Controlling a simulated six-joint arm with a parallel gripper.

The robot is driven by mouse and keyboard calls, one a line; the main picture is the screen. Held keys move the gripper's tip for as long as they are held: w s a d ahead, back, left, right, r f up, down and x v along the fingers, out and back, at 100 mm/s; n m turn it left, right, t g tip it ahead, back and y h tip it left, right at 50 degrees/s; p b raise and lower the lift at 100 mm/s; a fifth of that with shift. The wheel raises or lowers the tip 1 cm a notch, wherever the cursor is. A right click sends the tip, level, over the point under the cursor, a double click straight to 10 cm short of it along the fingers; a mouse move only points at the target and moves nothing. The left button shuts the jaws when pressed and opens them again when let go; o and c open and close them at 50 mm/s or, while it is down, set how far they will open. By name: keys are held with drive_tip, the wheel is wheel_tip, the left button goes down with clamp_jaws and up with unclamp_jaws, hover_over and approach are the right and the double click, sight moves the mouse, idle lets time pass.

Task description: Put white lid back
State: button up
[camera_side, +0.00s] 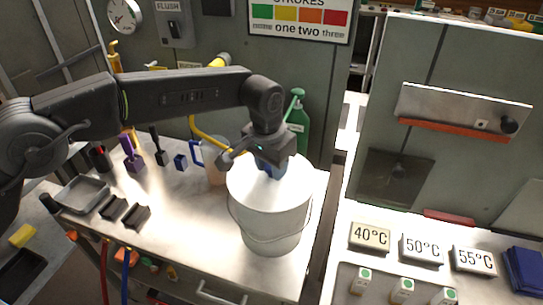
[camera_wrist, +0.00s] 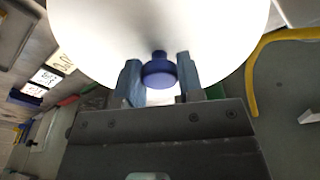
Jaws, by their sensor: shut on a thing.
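The white lid (camera_side: 297,187) covers the top of the white bucket (camera_side: 274,228), which stands upright on the bench with its wire handle hanging at the front. I cannot tell whether the lid is fully seated on the rim. My gripper (camera_side: 270,167) points down over the lid, its fingers on both sides of the lid's knob. In the wrist view, my gripper (camera_wrist: 158,82) is shut on the blue knob (camera_wrist: 158,73), with the white lid (camera_wrist: 110,35) spreading behind it.
A beige mug (camera_side: 214,170) with a blue handle stands close left of the bucket. A green bottle (camera_side: 297,125) is behind it. A grey tray (camera_side: 82,194) and black blocks (camera_side: 125,211) lie at left. Temperature signs (camera_side: 421,248) stand on the right-hand surface.

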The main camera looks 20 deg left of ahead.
drive_tip(key=shift+f, duration=0.35)
drive_tip(key=o, duration=1.1)
drive_tip(key=shift+c, duration=0.2)
wheel_tip(320, 180, up, 14)
drive_tip(key=s, duration=0.1)
drive_tip(key=shift+s+a, duration=0.25)
drive_tip(key=shift+a, duration=0.1)
drive_tip(key=shift+f, duration=0.1)
